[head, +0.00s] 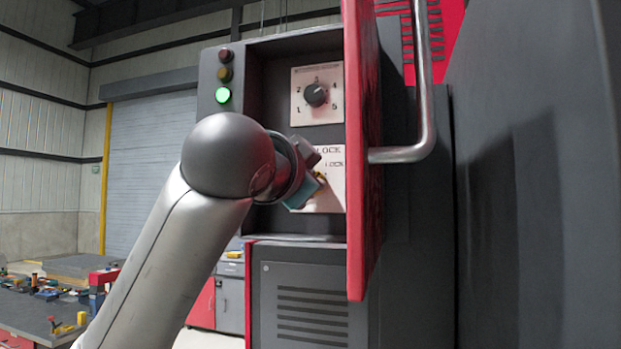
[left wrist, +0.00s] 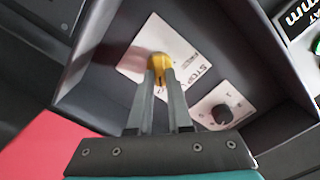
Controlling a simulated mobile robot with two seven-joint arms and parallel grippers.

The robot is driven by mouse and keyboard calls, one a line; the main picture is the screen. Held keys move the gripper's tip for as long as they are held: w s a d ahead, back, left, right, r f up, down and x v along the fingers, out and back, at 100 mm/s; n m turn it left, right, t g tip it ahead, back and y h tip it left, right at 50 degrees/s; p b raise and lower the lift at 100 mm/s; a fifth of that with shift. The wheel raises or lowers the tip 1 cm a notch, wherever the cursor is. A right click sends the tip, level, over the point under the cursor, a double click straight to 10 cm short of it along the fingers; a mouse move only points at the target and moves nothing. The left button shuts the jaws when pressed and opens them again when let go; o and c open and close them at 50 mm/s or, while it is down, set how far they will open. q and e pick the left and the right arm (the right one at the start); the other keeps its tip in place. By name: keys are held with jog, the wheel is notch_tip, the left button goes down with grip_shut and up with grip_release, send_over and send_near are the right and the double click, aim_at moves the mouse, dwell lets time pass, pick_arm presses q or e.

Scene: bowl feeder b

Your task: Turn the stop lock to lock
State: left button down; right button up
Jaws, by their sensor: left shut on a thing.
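The stop lock is a yellow knob (left wrist: 157,61) on a white label plate in the left wrist view. In the head view its plate (head: 332,200) shows the word "LOCK" at the lower part of the recessed panel, partly hidden by my left arm. My left gripper (left wrist: 160,75) has its two fingers closed on the yellow knob. In the head view my left gripper (head: 318,180) reaches the plate, and its fingertips are mostly hidden. My right gripper is not in view.
A black dial (head: 316,94) numbered 1 to 5 sits above the lock. Indicator lights (head: 223,95) stand at the left, the lowest lit green. An open red door (head: 363,150) with a metal handle (head: 425,110) borders the recess on the right. A cluttered workbench (head: 40,310) stands lower left.

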pick_arm(q)
jog(key=c, duration=0.8)
grip_release()
jog(key=shift+c, duration=0.2)
jog(key=b+v, duration=0.3)
jog(key=v, duration=1.2)
jog(key=shift+s+b, duration=0.15)
jog(key=shift+b, duration=0.2)
